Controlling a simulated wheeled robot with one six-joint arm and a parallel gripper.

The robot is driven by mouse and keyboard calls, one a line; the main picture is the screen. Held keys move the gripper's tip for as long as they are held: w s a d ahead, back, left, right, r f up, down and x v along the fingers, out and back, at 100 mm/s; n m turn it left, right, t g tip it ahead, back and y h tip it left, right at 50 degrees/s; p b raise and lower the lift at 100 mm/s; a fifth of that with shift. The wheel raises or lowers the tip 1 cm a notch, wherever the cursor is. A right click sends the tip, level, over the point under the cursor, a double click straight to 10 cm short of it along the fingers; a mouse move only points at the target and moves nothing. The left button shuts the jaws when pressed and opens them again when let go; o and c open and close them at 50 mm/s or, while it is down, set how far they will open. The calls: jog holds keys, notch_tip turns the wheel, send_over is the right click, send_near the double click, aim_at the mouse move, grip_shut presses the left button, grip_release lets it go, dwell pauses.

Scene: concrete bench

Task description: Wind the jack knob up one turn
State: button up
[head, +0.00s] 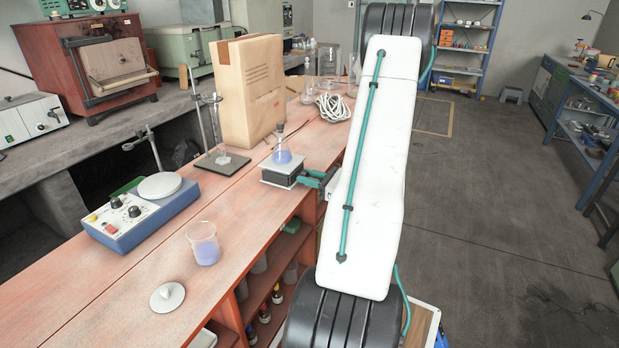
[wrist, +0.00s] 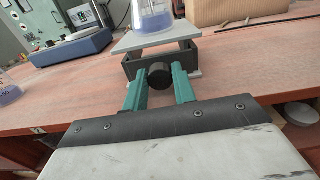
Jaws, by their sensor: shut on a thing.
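The lab jack (head: 282,172) stands near the front edge of the red bench, with a grey top plate and a dark body. A flask (head: 282,150) with blue liquid stands upright on its plate; its lower part shows in the wrist view (wrist: 152,15). The black round jack knob (wrist: 159,75) faces me at the front of the jack. My gripper (wrist: 160,84) has its green fingers on both sides of the knob and is shut on it. In the head view my gripper (head: 318,180) reaches the jack from the right, and my arm hides part of the bench edge.
A blue stirrer hotplate (head: 140,212), a beaker of blue liquid (head: 203,243) and a white lid (head: 167,296) are on the bench at left.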

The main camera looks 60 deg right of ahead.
jog(key=m, duration=0.3)
jog(key=shift+m, duration=0.3)
jog(key=o, duration=1)
jog(key=s, duration=0.7)
jog(key=shift+s+d, duration=0.35)
jog(key=shift+s, duration=0.05)
